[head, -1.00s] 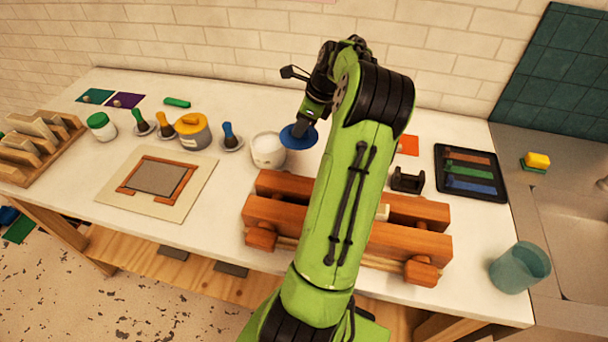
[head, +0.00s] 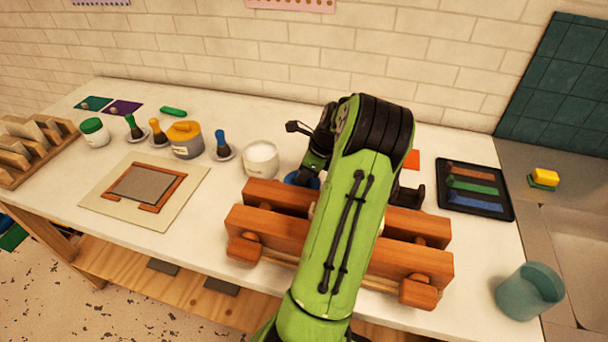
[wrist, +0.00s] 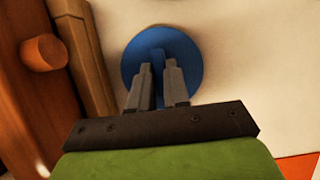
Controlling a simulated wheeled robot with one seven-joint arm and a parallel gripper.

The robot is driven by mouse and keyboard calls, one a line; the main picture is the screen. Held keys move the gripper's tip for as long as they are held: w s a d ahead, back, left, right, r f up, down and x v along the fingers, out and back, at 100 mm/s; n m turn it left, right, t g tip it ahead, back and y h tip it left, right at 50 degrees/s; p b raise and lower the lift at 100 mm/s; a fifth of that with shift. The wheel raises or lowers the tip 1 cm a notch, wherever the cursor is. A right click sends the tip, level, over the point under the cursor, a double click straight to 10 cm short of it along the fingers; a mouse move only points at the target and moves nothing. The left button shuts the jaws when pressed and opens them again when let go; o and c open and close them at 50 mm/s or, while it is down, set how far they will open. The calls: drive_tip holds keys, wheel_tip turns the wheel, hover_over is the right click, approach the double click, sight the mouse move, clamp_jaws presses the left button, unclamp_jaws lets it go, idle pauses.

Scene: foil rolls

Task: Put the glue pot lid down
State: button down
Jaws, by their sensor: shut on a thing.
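The blue glue pot lid (wrist: 185,50) is a round disc with a raised grip in the wrist view. My gripper (wrist: 158,78) is shut on that grip. In the head view the lid (head: 297,179) shows partly, low behind the wooden press and right of the open white pot (head: 261,160). My arm and the press hide the rest. The lid is at or just above the white table top (head: 240,185); I cannot tell whether it touches. The pot stands upright and uncovered.
The wooden press (head: 290,233) stands close in front of the lid. A black holder (head: 411,196) and a tray of coloured bars (head: 475,182) lie to the right. A yellow-lidded pot (head: 186,140) and brushes stand left. Bare table lies behind the lid.

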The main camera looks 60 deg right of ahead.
drive_tip(key=c, duration=1.1)
unclamp_jaws()
drive_tip(key=shift+f, duration=0.1)
drive_tip(key=a+p+v, duration=0.1)
drive_tip(key=p+v, duration=0.3)
drive_tip(key=v, duration=0.8)
drive_tip(key=w+a+r+n+g, duration=0.1)
drive_tip(key=w+a+r+n, duration=0.3)
drive_tip(key=a, duration=0.3)
drive_tip(key=w+a+r+n+h, duration=0.1)
drive_tip(key=w+a+n, duration=0.4)
drive_tip(key=a+n, duration=0.15)
drive_tip(key=w+a+r+n+g, duration=0.1)
drive_tip(key=w+a+r+n, duration=0.3)
drive_tip(key=a, duration=0.4)
drive_tip(key=s+a+n+t, duration=0.1)
drive_tip(key=s+a+n, duration=0.4)
drive_tip(key=a+n, duration=0.4)
drive_tip(key=s+a+n+t, duration=0.2)
drive_tip(key=s+a+n, duration=0.3)
drive_tip(key=a+n, duration=0.5)
drive_tip(key=shift+s+a+f+n, duration=0.15)
drive_tip(key=shift+s+a+n, duration=0.15)
drive_tip(key=shift+s+n, duration=0.05)
